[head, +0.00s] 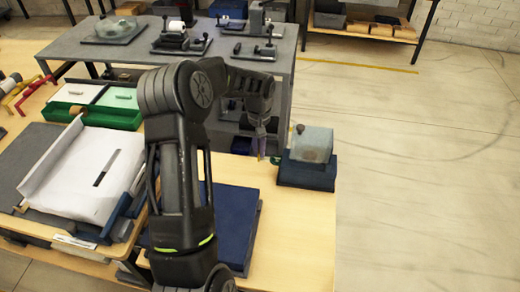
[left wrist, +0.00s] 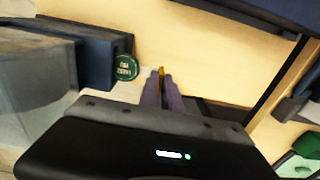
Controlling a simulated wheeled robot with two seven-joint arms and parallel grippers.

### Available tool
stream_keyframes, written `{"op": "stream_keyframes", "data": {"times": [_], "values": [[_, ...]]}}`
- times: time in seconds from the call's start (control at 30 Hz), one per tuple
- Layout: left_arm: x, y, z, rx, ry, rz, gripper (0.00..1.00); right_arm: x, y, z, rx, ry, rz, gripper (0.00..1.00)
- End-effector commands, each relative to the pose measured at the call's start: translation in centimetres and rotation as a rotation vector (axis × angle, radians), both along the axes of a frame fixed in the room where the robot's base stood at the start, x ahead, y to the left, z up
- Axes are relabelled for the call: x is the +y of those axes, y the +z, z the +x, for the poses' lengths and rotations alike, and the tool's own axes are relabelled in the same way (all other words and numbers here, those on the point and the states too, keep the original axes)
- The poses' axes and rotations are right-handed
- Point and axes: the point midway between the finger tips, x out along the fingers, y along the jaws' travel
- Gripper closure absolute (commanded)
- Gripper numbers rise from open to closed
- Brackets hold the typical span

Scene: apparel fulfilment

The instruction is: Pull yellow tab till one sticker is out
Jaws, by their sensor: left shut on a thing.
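The sticker dispenser (head: 311,145) is a pale grey, translucent box on a dark blue base (head: 307,174), at the table's right end. The box also shows at the left of the left wrist view (left wrist: 30,70). A round green sticker (left wrist: 127,67) with white lettering shows beside the base, outside it. My left gripper (head: 261,148) is just left of the dispenser, its purple fingers pointing down. In the left wrist view its fingers (left wrist: 161,76) are shut on the small yellow tab (left wrist: 161,71), right of the sticker. My right gripper is not in view.
A dark blue mat (head: 235,215) lies on the wooden table, partly behind my left arm. A white paper-lined tray (head: 75,180) and a green box (head: 110,118) stand at the left. A grey bench (head: 130,52) with tools stands behind. The table front right is clear.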

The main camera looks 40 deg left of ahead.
Motion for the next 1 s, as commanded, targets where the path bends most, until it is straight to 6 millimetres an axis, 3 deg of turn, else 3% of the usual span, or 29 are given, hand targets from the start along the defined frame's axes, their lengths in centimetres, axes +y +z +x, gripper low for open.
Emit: {"op": "stream_keyframes", "data": {"times": [0.13, 0.37, 0.4, 0.63, 1.0], "values": [[1.40, -0.07, -0.67, -0.002, 0.002, 0.002, 1.00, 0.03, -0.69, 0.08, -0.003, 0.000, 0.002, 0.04], [1.43, 0.07, -0.71, -0.002, 0.001, 0.001, 1.00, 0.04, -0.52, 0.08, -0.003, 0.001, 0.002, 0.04], [1.43, 0.07, -0.71, -0.002, 0.001, 0.001, 0.91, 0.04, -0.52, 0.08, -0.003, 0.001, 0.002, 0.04], [1.41, 0.04, -0.73, 0.000, 0.001, 0.001, 0.72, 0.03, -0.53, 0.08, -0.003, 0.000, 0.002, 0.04], [1.44, 0.48, -0.68, -0.002, 0.001, 0.002, 0.71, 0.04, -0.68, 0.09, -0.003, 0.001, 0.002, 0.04]]}}
